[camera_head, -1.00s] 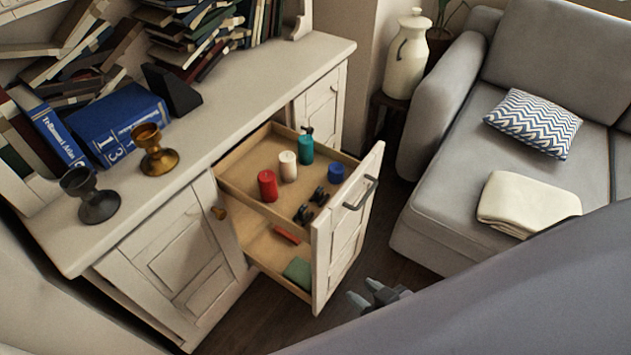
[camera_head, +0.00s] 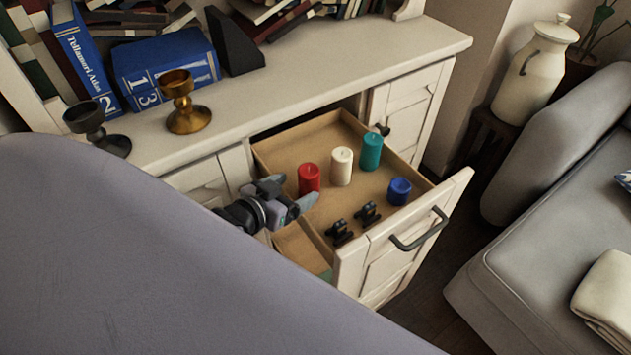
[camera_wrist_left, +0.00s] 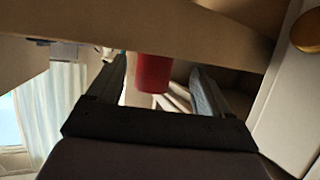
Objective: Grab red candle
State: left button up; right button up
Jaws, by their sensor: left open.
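The red candle (camera_head: 308,178) stands upright in the open upper drawer (camera_head: 345,128), at the left of the candle row. My left gripper (camera_head: 292,190) is at the drawer's left side, just in front of the candle, with its fingers apart and nothing held. In the left wrist view the red candle (camera_wrist_left: 153,74) appears between the two spread fingers of my left gripper (camera_wrist_left: 160,80), beyond their tips or near them; the exact gap cannot be told. Part of the candle is cut off there by a tan board. My right gripper does not show.
A white candle (camera_head: 341,166), a teal candle (camera_head: 371,151) and a blue candle (camera_head: 400,191) share the drawer with small black objects (camera_head: 367,213). Two goblets, one bronze (camera_head: 186,105), stand on the cabinet top. A grey sofa (camera_head: 555,220) is at right.

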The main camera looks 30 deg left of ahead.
pick_arm(q)
jog(key=shift+d+r, duration=0.1)
jog(key=shift+d, duration=0.1)
jog(key=shift+b+x, duration=0.3)
jog(key=shift+x, duration=1.05)
jog(key=shift+b+x, duration=0.5)
jog(key=shift+x, duration=1.7)
jog(key=shift+w+r, duration=0.1)
jog(key=shift+r, duration=0.1)
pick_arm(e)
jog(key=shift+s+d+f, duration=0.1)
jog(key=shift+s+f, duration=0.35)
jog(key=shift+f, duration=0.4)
pick_arm(q)
jog(key=c, duration=1)
jog(key=shift+c, duration=0.6)
